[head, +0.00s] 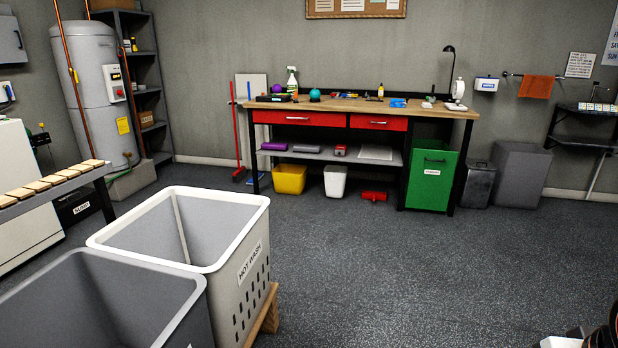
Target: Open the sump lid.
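My gripper is not clearly in view; only a cut-off dark, red and white shape shows at the bottom right corner.
Two laundry bins, one white-rimmed and labelled hot wash (262,262) and one grey (195,318), stand at the near left. A workbench (365,107) with red drawers and a green cabinet (430,192) is along the back wall. The dark floor (400,265) at centre and right is clear.

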